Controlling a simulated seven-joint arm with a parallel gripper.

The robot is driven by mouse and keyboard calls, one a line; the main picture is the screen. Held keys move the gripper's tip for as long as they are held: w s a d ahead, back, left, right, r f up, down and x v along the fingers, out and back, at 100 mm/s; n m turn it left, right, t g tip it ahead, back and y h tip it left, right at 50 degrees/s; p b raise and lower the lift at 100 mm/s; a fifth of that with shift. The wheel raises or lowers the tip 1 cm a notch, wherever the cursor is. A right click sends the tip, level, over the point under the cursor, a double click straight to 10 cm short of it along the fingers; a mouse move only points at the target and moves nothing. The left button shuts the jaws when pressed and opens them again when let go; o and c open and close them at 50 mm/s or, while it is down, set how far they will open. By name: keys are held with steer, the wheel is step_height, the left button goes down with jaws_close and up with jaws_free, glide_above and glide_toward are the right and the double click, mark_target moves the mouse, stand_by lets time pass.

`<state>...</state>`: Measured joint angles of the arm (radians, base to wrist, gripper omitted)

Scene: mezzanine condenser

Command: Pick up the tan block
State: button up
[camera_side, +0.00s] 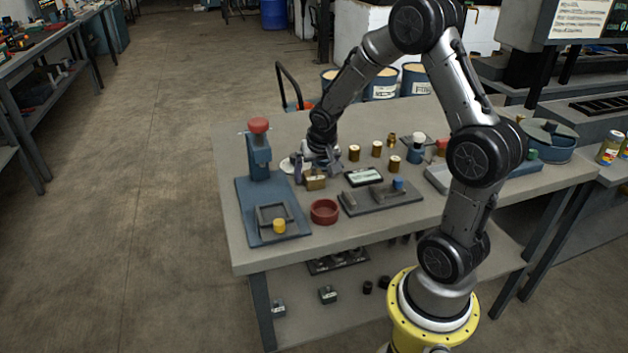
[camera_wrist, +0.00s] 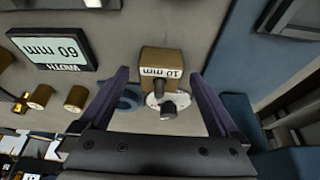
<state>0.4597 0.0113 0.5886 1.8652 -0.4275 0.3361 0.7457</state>
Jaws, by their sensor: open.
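The tan block (camera_side: 316,183) stands on the grey bench, between the blue press and the black display. In the wrist view the tan block (camera_wrist: 161,62) carries a white "10 mm" label and has a dark knob or post at its near side. My gripper (camera_side: 317,168) is low over the bench, right at the block in the side view. In the wrist view my gripper (camera_wrist: 158,74) is open, with one dark finger on each side of the block's line. The block looks centred between the fingertips. I cannot tell whether either finger touches it.
A blue press (camera_side: 260,155) with a red knob stands left. A red ring (camera_side: 324,211) lies in front of the block. A width display (camera_wrist: 55,48) reads 60 mm. Several brass cylinders (camera_side: 354,153) stand right. A dark fixture (camera_side: 372,200) with a blue piece is nearby.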

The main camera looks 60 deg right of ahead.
steer(key=shift+w+d+f, duration=0.1)
steer(key=shift+d+f, duration=0.05)
steer(key=shift+f, duration=0.25)
steer(key=shift+r, duration=0.1)
jaws_close()
